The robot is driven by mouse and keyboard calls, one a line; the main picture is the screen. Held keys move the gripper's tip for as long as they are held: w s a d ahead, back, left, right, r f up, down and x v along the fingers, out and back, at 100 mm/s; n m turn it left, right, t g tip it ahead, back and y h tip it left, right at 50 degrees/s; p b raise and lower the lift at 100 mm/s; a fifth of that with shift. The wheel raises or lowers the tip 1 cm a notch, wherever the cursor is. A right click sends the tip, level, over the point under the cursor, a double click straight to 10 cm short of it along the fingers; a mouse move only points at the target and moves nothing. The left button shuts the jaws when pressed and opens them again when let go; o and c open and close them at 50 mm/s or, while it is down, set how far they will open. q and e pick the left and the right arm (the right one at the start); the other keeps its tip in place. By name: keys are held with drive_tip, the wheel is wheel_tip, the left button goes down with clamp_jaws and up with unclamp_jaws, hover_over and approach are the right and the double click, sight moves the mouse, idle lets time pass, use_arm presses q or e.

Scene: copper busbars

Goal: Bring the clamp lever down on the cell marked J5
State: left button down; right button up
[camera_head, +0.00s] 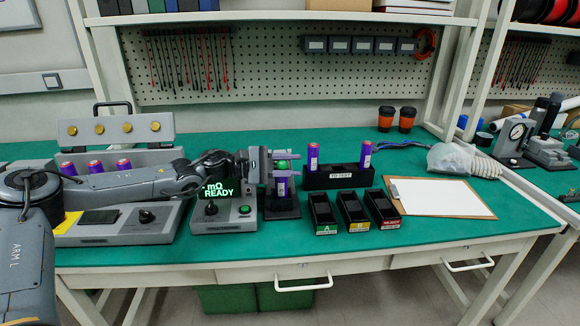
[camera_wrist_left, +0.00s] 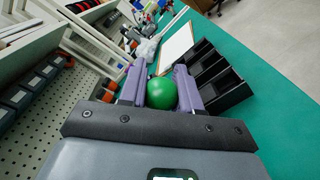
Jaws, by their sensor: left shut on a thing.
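The clamp lever's green ball knob (camera_head: 283,165) shows at the clamp stand (camera_head: 282,207), above an upright purple cell (camera_head: 281,187). I cannot read a J5 mark on that cell. My left gripper (camera_head: 281,164) reaches in from the left and is shut on the knob. In the left wrist view the green knob (camera_wrist_left: 162,93) sits between the two grey-purple fingers (camera_wrist_left: 160,88). The rest of the lever is hidden by the gripper. My right gripper is in neither view.
A meter box (camera_head: 223,218) reading "mΩ READY" stands left of the clamp. A black rack (camera_head: 338,178) holds purple cells to the right. The bench's front strip is clear.

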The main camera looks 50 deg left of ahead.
use_arm(q)
drive_tip(key=shift+a+f, duration=0.1)
drive_tip(key=shift+f, duration=0.6)
drive_tip(key=shift+f+b, duration=0.2)
drive_tip(key=shift+b, duration=0.1)
drive_tip(key=shift+c, duration=2.3)
unclamp_jaws()
drive_tip(key=shift+r, duration=0.25)
drive_tip(key=shift+r, duration=0.15)
drive_tip(key=shift+s+a+r, duration=0.1)
drive_tip(key=shift+s+a, duration=0.05)
drive_tip(key=shift+s, duration=0.25)
drive_tip(key=p+v, duration=0.3)
drive_tip(key=v, duration=0.7)
drive_tip(key=shift+f, duration=0.25)
